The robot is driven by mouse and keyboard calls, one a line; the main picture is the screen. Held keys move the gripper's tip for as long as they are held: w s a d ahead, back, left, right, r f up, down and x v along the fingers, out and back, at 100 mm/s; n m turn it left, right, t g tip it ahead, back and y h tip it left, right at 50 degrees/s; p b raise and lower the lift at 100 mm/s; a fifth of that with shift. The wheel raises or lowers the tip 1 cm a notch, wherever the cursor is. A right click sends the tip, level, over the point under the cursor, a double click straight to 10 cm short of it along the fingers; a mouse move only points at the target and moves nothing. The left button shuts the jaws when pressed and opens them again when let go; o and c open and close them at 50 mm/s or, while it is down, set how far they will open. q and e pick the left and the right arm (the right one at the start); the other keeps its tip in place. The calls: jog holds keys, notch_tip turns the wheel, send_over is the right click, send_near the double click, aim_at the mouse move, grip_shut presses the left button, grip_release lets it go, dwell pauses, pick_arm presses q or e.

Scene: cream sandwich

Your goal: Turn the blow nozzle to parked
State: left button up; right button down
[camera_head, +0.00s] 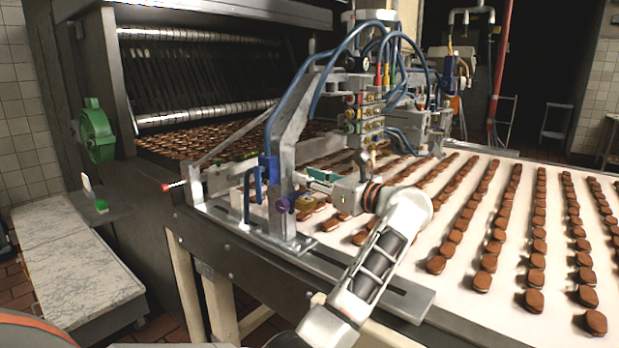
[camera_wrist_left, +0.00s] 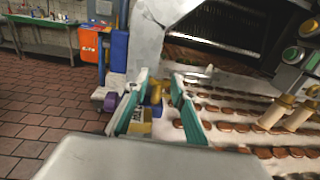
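My left gripper (camera_head: 322,178) is beside the metal frame at the conveyor's near edge. In the left wrist view its teal fingers (camera_wrist_left: 159,77) are apart, so it is open. A small yellow, brass-like piece (camera_wrist_left: 156,94) shows between them, with gaps to both fingers. It may be the blow nozzle, but I cannot be sure. A yellow part (camera_head: 305,202) also shows below the gripper in the head view, near a purple knob (camera_head: 283,204). The knob is left of the fingers in the left wrist view (camera_wrist_left: 110,101). My right gripper is not in view.
The white belt (camera_head: 455,262) carries rows of brown biscuits. Blue hoses and valves (camera_head: 372,105) rise behind the gripper. A blue bracket (camera_head: 268,170) and a red-tipped rod (camera_head: 175,185) are to the left. A marble-topped table (camera_head: 75,265) stands at far left.

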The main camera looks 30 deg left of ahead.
pick_arm(q)
jog(key=shift+w+n+g+b, duration=0.1)
jog(key=shift+n+g+b, duration=0.45)
jog(key=shift+g, duration=0.25)
jog(key=o, duration=1.1)
notch_tip(320, 180, up, 10)
jog(key=shift+r, duration=0.1)
